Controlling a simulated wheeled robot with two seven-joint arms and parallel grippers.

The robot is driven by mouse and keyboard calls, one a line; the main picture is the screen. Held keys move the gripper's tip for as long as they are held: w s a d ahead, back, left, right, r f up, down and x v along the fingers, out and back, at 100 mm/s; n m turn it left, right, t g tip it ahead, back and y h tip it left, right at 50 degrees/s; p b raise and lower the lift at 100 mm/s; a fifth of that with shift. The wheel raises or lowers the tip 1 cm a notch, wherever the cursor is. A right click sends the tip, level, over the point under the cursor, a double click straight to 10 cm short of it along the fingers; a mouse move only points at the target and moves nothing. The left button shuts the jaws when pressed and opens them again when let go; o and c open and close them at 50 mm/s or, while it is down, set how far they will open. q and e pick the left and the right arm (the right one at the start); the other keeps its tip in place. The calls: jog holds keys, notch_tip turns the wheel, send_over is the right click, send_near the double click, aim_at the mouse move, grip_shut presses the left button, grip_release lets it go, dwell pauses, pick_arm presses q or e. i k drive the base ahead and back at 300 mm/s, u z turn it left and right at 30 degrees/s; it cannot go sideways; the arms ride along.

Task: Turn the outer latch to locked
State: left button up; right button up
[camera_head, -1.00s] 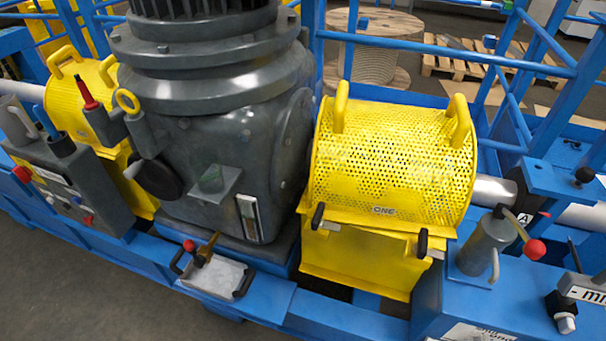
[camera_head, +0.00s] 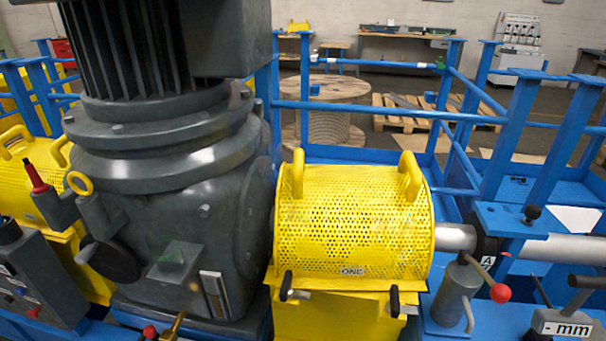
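The yellow perforated guard (camera_head: 352,235) sits over the shaft to the right of the grey gearbox, with a yellow base below it. Two latches with black handles are on its front lower edge: a left latch (camera_head: 286,286) and a right latch (camera_head: 395,301). Both handles stand roughly upright, the left one slightly tilted. No label shows which is the outer latch, and I cannot tell from this view whether either is locked. Neither of my grippers is in view, and nothing touches the latches.
The grey gearbox (camera_head: 185,230) stands close on the left. A grey cylinder with a red-knobbed lever (camera_head: 500,293) stands right of the guard. A gauge marked "mm" (camera_head: 562,323) is at the lower right. Blue rails (camera_head: 390,111) run behind the guard.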

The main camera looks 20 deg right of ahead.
aim_at(393, 307)
jog(key=z, duration=1.35)
jog(key=k, duration=1.3)
jog(key=u, duration=0.6)
jog(key=i, duration=0.55)
jog(key=u, duration=0.45)
jog(key=i, duration=1)
jog(key=z, duration=0.45)
